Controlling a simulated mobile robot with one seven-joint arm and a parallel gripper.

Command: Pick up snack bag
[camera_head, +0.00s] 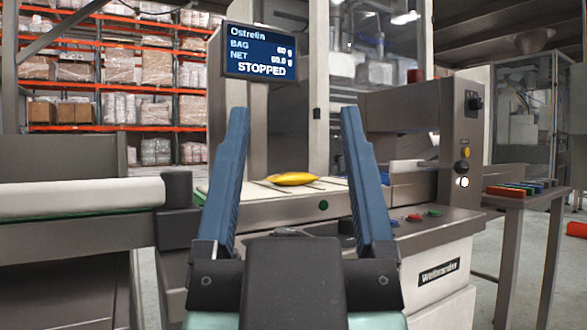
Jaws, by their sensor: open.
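A yellow snack bag (293,179) lies flat on the pale top of the weigher (330,196), near the middle of the view. My gripper (294,112) is open, with its two blue fingers spread wide and pointing away from me. In the picture the bag shows between the two fingers, farther off than they are. Nothing is held between the fingers. I cannot tell the exact distance from the fingertips to the bag.
A conveyor with a white belt (80,197) stands at left. A display (259,53) reading STOPPED rises behind the bag. A grey machine housing (410,125) with buttons stands at right, beside a side table (515,198) with coloured items. Loaded racks (118,78) fill the back left.

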